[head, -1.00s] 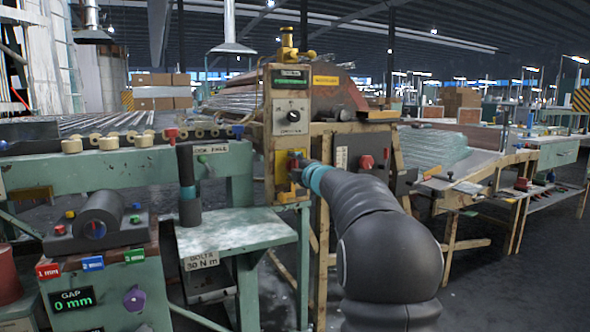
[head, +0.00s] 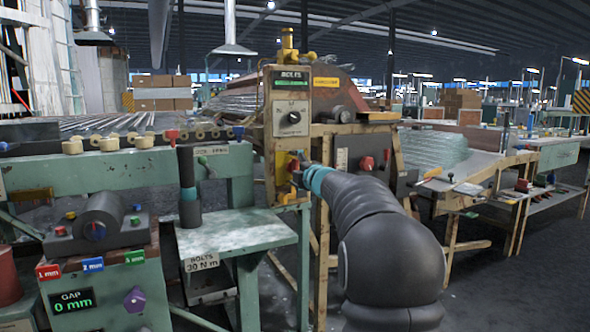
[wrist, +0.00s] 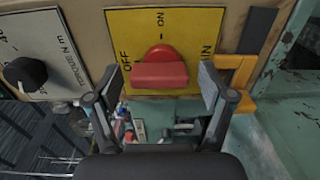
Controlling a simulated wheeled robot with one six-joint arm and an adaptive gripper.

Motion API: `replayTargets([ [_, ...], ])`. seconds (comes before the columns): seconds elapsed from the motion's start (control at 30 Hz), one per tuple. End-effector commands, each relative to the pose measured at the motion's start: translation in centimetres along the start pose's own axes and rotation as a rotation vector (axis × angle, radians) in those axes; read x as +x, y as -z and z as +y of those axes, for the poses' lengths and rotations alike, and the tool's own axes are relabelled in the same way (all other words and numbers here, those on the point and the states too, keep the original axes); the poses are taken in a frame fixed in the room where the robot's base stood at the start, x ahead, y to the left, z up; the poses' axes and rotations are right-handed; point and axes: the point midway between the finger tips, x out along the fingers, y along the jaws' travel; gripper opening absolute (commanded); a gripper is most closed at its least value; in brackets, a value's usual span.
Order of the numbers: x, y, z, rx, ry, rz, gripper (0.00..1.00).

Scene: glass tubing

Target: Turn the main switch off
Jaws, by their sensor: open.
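The main switch is a red knob (wrist: 160,70) on a yellow plate (wrist: 118,48) marked OFF and ON in the wrist view. Its thick bar lies across the picture, with OFF to its left and ON above it. My gripper (wrist: 148,90) is open, with one finger on each side of the knob. Gaps show between knob and fingers, and how deep the fingers reach is unclear. In the head view, the yellow plate (head: 283,172) is on the post below the grey control panel, and the red knob (head: 293,165) is partly hidden by my gripper (head: 299,174).
A black dial (wrist: 25,73) on a grey plate is left of the switch in the wrist view. An orange bracket (wrist: 238,70) is close to the right finger. In the head view, a small green table (head: 235,230) stands left of my arm, and a red knob (head: 367,163) is behind it.

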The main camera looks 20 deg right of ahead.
Motion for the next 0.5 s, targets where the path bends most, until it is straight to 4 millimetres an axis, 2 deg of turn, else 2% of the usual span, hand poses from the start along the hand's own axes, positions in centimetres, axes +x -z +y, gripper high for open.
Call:
replayTargets([
  [0.17,-2.4,0.0,0.2,0.0,-0.001,-0.001,0.81],
  [0.5,-8.8,0.0,0.1,-0.001,-0.001,-0.002,0.81],
])
